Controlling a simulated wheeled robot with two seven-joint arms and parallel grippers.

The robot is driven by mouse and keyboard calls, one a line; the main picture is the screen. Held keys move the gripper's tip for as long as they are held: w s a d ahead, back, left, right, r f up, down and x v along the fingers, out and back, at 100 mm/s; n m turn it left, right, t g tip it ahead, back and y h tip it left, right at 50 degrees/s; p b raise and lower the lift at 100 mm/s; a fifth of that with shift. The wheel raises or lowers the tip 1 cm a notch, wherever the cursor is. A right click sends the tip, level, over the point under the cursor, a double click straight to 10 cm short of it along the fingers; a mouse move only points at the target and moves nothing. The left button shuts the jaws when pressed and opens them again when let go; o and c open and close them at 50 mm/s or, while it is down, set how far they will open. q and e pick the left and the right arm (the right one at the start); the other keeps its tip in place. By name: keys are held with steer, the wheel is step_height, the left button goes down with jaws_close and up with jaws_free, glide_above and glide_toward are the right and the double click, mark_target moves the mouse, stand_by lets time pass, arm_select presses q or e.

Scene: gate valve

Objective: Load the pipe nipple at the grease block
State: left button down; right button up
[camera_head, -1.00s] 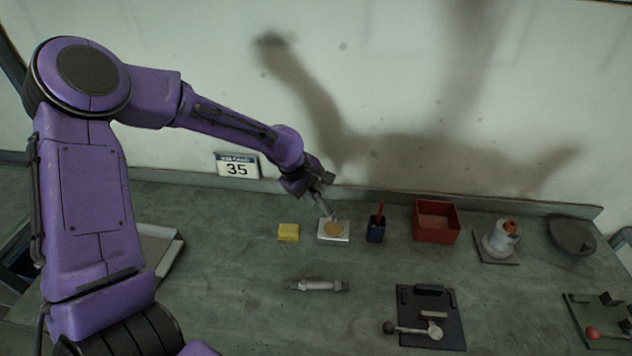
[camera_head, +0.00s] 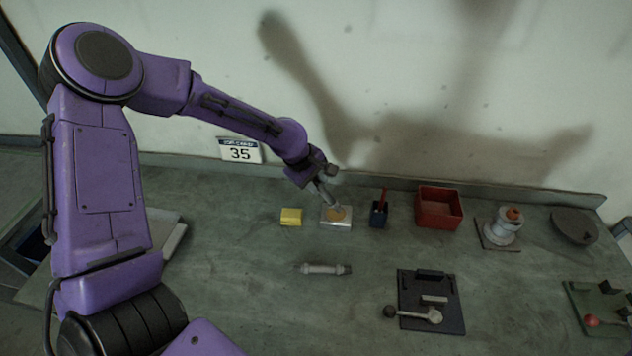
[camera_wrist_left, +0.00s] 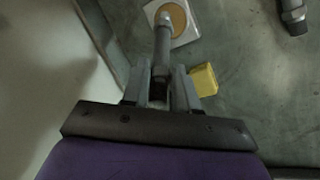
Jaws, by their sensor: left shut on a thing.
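The grease block (camera_head: 335,223) is a pale square block with a round tan grease patch on top, at the back middle of the bench. It also shows at the top of the left wrist view (camera_wrist_left: 181,42). My left gripper (camera_head: 322,188) is over the block from behind left, shut on the grey pipe nipple (camera_wrist_left: 163,45). The nipple points down from the jaws, its free end at the tan patch. I cannot tell whether it touches the grease. My right gripper is not in view.
A yellow block (camera_head: 291,217) sits close left of the grease block, and a dark blue holder (camera_head: 379,214) close right. A red bin (camera_head: 439,207), a flanged part (camera_head: 503,228) and a black fixture (camera_head: 430,302) lie farther right. A grey pipe piece (camera_head: 322,269) lies in front.

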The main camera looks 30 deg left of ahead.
arm_select(q)
steer(key=shift+f, duration=0.45)
stand_by(0.3)
steer(key=shift+s+f, duration=0.1)
stand_by(1.3)
steer(key=shift+r, duration=3.55)
